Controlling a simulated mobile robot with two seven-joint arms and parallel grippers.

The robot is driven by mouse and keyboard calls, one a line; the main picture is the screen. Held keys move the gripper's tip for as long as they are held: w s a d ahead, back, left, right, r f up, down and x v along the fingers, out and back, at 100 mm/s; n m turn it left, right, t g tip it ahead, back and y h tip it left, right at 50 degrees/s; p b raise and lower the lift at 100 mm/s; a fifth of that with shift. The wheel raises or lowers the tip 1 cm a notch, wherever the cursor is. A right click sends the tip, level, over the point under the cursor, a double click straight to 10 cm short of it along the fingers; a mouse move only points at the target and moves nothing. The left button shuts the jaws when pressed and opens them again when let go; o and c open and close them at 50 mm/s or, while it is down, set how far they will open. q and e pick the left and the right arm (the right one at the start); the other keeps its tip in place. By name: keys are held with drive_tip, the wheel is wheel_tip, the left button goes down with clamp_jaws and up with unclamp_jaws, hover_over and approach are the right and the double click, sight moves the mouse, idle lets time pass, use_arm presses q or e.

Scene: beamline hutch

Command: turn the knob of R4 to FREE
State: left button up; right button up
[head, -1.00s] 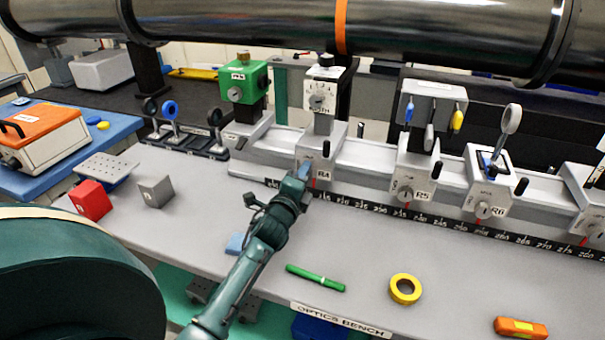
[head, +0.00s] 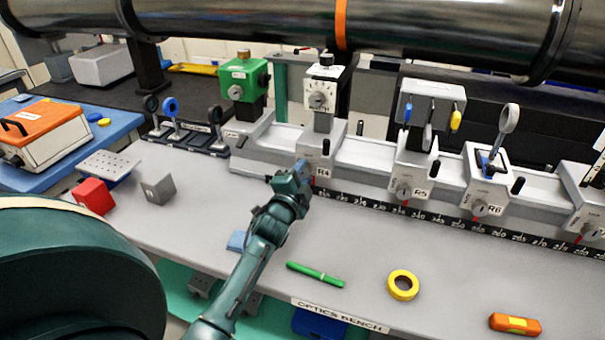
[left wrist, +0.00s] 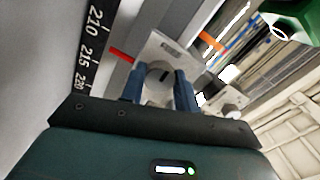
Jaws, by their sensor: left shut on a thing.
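The R4 carriage (head: 327,150) sits on the rail and bears a white box with a dial (head: 320,96). My left gripper (head: 300,172) is at its front face and hides its knob in the head view. In the left wrist view, the round grey knob (left wrist: 159,73) with a dark mark lies between the two blue fingers of my left gripper (left wrist: 160,86), which is shut on it. A red pointer (left wrist: 121,55) shows beside the carriage. The lettering around the knob is too small to read. My right gripper is not in view.
The R5 carriage (head: 411,172) and R6 carriage (head: 489,184) stand to the right on the rail. A green unit (head: 243,80) stands to the left. A green pen (head: 315,275) and yellow tape roll (head: 403,285) lie on the bench in front. A large pipe crosses above.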

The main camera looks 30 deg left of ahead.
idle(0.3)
use_arm(q)
drive_tip(key=o, duration=1)
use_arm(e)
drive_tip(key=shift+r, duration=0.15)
use_arm(q)
drive_tip(key=shift+s, duration=0.1)
drive_tip(key=b+v, duration=0.1)
drive_tip(key=v, duration=1.2)
drive_tip(key=shift+a, duration=0.1)
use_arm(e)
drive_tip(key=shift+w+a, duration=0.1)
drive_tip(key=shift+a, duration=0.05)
use_arm(q)
drive_tip(key=shift+s+f, duration=0.1)
drive_tip(key=shift+f, duration=0.05)
